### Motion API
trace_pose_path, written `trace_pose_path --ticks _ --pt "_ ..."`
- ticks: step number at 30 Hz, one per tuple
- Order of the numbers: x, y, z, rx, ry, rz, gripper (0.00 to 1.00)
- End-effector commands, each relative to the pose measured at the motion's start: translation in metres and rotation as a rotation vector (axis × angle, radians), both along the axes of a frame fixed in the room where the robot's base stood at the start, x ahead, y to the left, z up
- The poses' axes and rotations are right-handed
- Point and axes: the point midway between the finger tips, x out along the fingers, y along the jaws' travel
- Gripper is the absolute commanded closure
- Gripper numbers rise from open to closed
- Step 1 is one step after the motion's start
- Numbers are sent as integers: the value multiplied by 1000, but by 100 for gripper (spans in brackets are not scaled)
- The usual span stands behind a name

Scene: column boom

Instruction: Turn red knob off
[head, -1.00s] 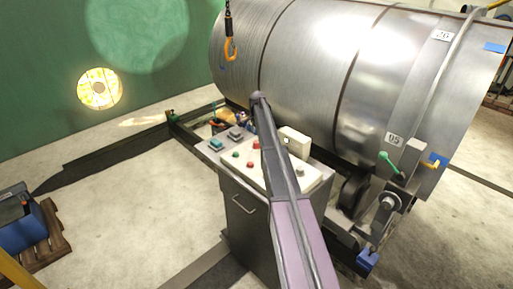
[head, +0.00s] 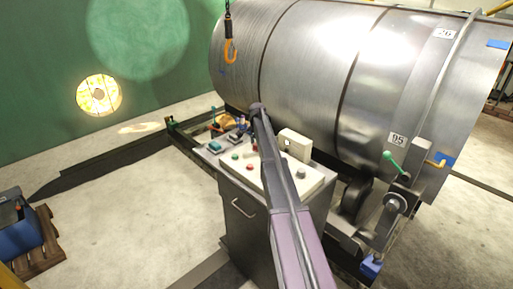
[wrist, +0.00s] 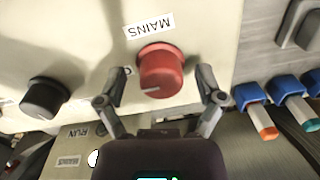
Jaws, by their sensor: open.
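The red knob (wrist: 161,72) sits on a cream control panel (wrist: 205,25), with an upside-down "MAINS" label (wrist: 149,28) beside it. A pale mark shows on the knob's near side. In the wrist view my gripper (wrist: 161,82) is open, with one finger to the left of the knob and one to the right. There is a visible gap on both sides, and I cannot tell the remaining depth. In the head view the control cabinet (head: 240,215) stands in front of the drum, and my arm covers part of its panel.
A black knob (wrist: 45,97) lies left of the red one. Blue plugs or connectors (wrist: 252,95) are close to the right finger. A large steel drum (head: 310,60) stands behind the cabinet, and a hook (head: 230,50) hangs above.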

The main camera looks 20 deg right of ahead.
Motion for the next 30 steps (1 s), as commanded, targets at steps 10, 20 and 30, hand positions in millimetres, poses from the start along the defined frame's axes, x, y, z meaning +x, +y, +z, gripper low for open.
trace_pose_path --ticks 10,20,30 --pt "0 0 0 0 0 0 60" --pt "-1 0 0 0 1 3 95" --pt "-1 0 0 0 3 86 95"
